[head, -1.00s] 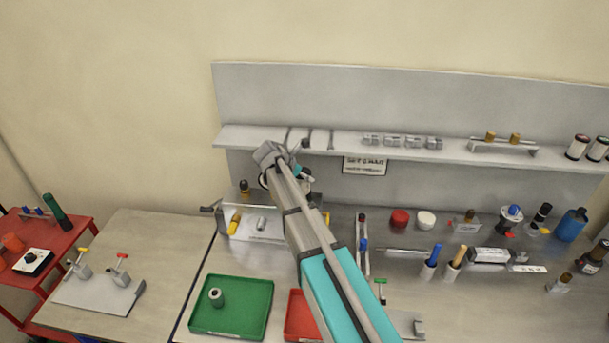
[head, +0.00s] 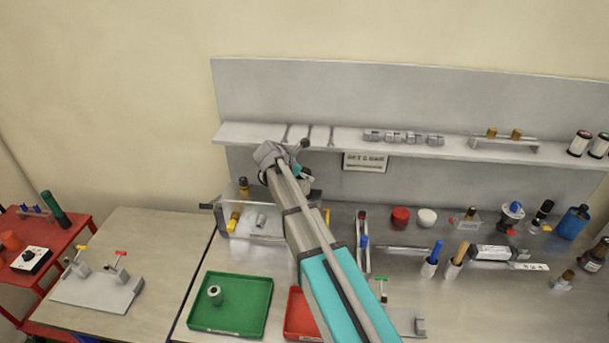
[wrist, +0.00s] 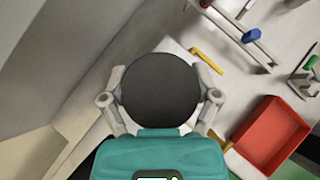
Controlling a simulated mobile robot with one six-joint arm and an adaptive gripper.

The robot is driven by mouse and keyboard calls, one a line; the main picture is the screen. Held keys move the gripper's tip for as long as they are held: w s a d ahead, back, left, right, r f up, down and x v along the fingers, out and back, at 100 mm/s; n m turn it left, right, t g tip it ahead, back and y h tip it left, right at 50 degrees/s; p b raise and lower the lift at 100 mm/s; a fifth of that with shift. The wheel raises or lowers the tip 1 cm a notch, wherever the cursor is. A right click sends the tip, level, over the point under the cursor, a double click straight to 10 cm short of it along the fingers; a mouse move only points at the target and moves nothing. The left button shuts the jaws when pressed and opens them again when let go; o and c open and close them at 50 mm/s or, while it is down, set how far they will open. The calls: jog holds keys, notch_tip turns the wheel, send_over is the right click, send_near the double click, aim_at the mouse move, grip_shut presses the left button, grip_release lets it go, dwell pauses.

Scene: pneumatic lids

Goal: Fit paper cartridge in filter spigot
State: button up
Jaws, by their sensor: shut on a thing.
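My gripper (wrist: 160,97) is shut on a dark round-ended thing (wrist: 160,88), seen end-on in the wrist view. Its far side is hidden, so I cannot tell whether it is the paper cartridge. In the head view my arm hides most of the gripper, near the back wall above a metal bracket fixture (head: 272,238). A yellow piece (head: 234,219) and a small grey cylinder (head: 261,220) are at that fixture. A pale hollow cylinder (head: 214,294) stands in the green tray (head: 255,318). I cannot make out which part is the filter spigot.
A shelf (head: 350,139) runs along the back panel above the bench. A red tray (head: 301,318) sits beside the green one; it also shows in the wrist view (wrist: 270,135). Handled tools and bottles crowd the right side. A red cart (head: 58,240) stands at far left.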

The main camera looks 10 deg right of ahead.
jog(key=shift+f+b, duration=0.3)
jog(key=shift+f, duration=0.1)
jog(key=o, duration=1)
jog(key=shift+r, duration=0.2)
notch_tip(320, 180, up, 10)
jog(key=p, duration=1)
jog(key=shift+f, duration=0.2)
